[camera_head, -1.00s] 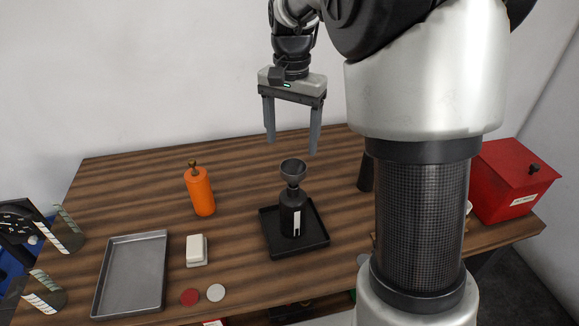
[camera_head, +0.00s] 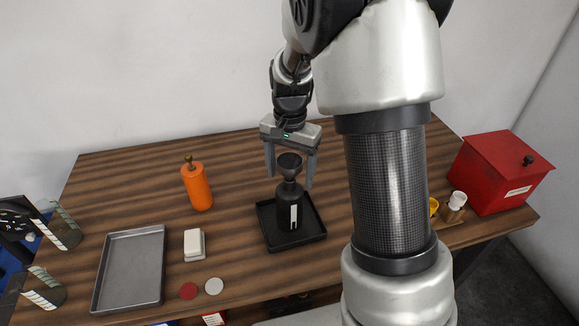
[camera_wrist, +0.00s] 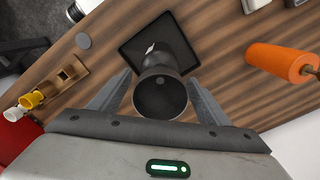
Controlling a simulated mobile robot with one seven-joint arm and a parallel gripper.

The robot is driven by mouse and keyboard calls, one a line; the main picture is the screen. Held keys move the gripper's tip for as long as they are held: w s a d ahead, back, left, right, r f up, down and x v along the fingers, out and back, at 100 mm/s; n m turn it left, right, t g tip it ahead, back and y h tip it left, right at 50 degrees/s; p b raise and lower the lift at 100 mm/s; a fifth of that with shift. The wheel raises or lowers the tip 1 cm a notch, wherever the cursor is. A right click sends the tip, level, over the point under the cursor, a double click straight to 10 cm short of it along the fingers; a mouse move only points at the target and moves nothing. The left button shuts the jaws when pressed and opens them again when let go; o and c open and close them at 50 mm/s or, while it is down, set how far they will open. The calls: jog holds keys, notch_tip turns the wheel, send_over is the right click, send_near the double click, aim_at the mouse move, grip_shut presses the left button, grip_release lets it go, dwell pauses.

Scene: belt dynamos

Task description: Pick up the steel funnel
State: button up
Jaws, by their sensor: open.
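The steel funnel (camera_head: 289,163) is dark grey and sits upright in the mouth of a black bottle (camera_head: 289,208). The bottle has a white label and stands on a black tray (camera_head: 313,228). My gripper (camera_head: 290,182) is open, pointing down, with its fingers at about the funnel's height. In the wrist view the funnel (camera_wrist: 160,97) shows its round mouth between the two open fingers (camera_wrist: 160,92), with a gap on each side. I cannot tell from these views whether a finger touches it. The funnel's stem is hidden in the bottle.
An orange bottle (camera_head: 197,187) stands left of the tray. A white block (camera_head: 194,244), red disc (camera_head: 188,291), pale disc (camera_head: 214,286) and grey metal tray (camera_head: 132,270) lie further left and in front. A red box (camera_head: 499,173) stands at the right. Bare tabletop lies behind.

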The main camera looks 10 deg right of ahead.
jog(key=shift+c, duration=0.5)
jog(key=c, duration=1.4)
jog(key=shift+o, duration=0.2)
notch_tip(320, 180, up, 10)
jog(key=shift+r, duration=0.1)
